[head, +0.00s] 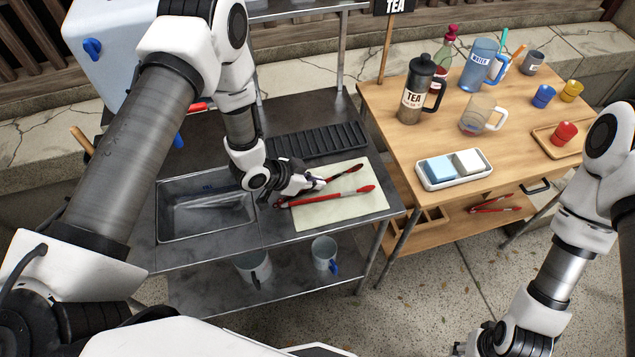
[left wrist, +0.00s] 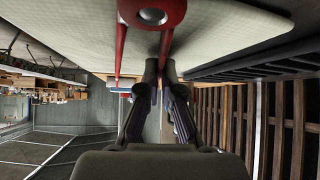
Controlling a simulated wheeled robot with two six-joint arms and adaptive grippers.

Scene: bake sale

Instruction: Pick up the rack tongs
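The rack tongs (head: 349,195), with red grips and dark metal parts, lie splayed on a pale cutting board (head: 335,213). In the left wrist view their red hinge end with a hole (left wrist: 152,14) is close at the top, and two red arms run away from it. My left gripper (head: 315,183) is low over the board. In the left wrist view its fingers (left wrist: 160,66) are close together with one tong arm between them, the other arm outside. My right gripper (head: 460,349) is at the bottom edge, mostly cut off, its finger state unclear.
A sink basin (head: 205,222) is left of the board, and a black slotted rack (head: 318,141) is behind it. The wooden table (head: 410,140) at right holds a tea flask (head: 417,88), pitchers, cups and a white tray (head: 455,183). Other red tongs (head: 495,203) lie on its lower shelf.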

